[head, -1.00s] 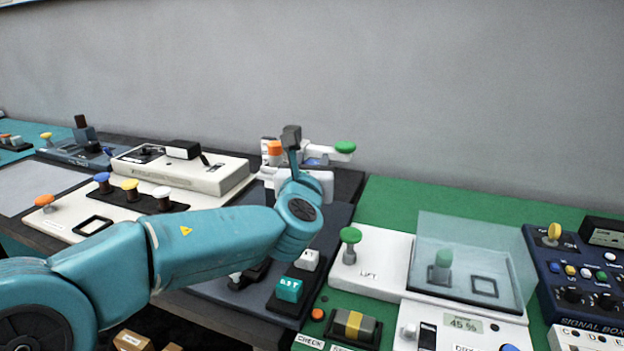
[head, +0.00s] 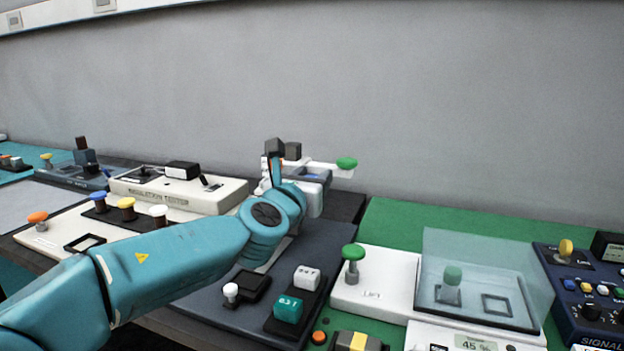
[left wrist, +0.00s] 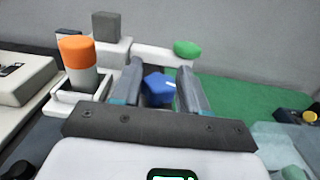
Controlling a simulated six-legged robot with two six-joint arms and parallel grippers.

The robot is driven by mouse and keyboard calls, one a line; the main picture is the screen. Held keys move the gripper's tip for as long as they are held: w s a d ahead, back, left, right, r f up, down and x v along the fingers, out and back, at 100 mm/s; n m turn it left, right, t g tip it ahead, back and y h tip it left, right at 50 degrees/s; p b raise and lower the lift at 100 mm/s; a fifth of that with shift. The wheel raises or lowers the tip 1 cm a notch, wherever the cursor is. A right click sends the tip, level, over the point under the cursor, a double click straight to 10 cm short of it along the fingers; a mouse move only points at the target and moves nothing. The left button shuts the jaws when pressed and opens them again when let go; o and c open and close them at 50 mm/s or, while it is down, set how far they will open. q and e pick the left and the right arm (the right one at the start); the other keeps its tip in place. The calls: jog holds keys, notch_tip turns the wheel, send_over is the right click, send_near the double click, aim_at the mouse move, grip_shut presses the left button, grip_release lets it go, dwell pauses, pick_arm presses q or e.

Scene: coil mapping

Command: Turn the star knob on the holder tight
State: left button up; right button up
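The star knob (left wrist: 158,88) is blue and sits on the white holder (left wrist: 160,55) in the left wrist view. My left gripper (left wrist: 159,72) has its two grey fingers apart, one on each side of the knob, with a gap visible on both sides. In the head view my left gripper (head: 275,160) is over the holder (head: 316,200) at the back of the dark mat, and it hides part of it. The holder's arm ends in a green knob (head: 347,163). My right gripper is not in view.
An orange-capped cylinder (left wrist: 78,55) stands in a white socket left of the fingers, and a grey block (left wrist: 106,25) stands behind. A white console (head: 180,190) lies left in the head view. A clear cover (head: 470,275) stands on the green mat at right.

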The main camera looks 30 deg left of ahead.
pick_arm(q)
jog(key=shift+o, duration=0.7)
jog(key=shift+s+d, duration=0.1)
jog(key=shift+s, duration=0.15)
jog(key=p+v, duration=0.2)
jog(key=v, duration=1.3)
jog(key=shift+s, duration=0.45)
